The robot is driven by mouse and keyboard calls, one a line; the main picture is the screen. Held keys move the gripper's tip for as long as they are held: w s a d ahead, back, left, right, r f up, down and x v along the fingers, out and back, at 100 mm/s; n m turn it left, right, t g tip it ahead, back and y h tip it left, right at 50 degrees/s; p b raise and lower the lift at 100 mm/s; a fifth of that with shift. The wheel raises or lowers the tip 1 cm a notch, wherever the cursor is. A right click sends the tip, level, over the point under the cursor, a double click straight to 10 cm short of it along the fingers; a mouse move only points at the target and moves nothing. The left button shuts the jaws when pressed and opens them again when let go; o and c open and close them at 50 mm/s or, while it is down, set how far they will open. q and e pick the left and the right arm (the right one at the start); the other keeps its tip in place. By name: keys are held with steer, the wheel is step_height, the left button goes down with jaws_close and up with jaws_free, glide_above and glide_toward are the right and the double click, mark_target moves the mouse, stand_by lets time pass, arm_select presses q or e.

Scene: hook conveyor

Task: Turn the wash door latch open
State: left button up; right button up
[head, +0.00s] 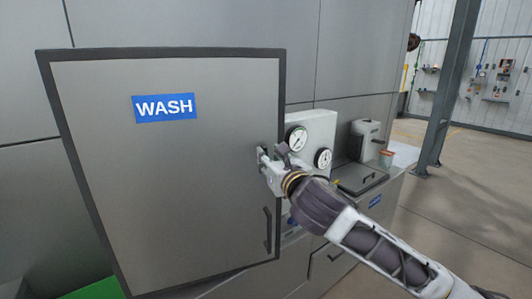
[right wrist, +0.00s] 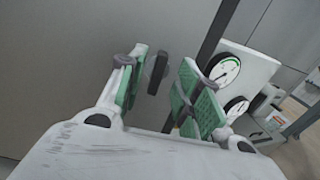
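The grey wash door (head: 165,190) has a dark frame and a blue WASH sign (head: 165,107). It appears shut. The right wrist view shows a dark, elongated wash door latch (right wrist: 158,72) on the door near its right edge. My right gripper (head: 264,157) is at the door's right edge, and it mostly hides the latch in the head view. In the right wrist view my right gripper (right wrist: 163,78) is open, its green-padded fingers on either side of the latch. No touch is clear. My left gripper is not in view.
A dark vertical handle (head: 267,230) is on the door below my gripper. A white panel with gauges (head: 312,130) stands just right of the door. A counter with a dark lid (head: 360,179) lies behind my right arm. Open floor (head: 480,190) is at the right.

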steer(key=shift+x, duration=1.8)
jaws_close()
